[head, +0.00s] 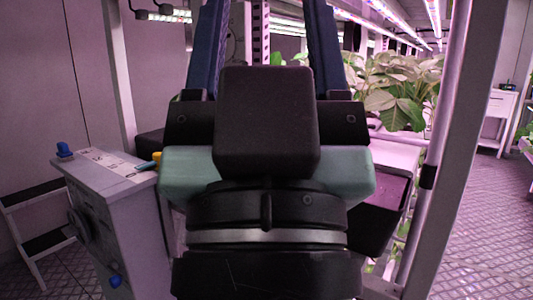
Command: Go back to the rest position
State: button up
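My gripper (265,22) fills the middle of the head view, seen from behind. Its two dark blue fingers stand wide apart and reach up to the top edge of the picture, where their tips seem cut off. I see nothing held between the visible parts of the fingers. The black block and the wrist of my arm hide what lies directly behind and below them.
A grey cabinet (130,225) with blue knobs stands close on the left, beside a step ladder (35,240). Leafy plants (395,90) grow on a rack at the right, behind a metal post (440,150).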

notch_tip(320, 180, up, 27)
jog(key=p, duration=2.5)
jog(key=shift+r, duration=0.2)
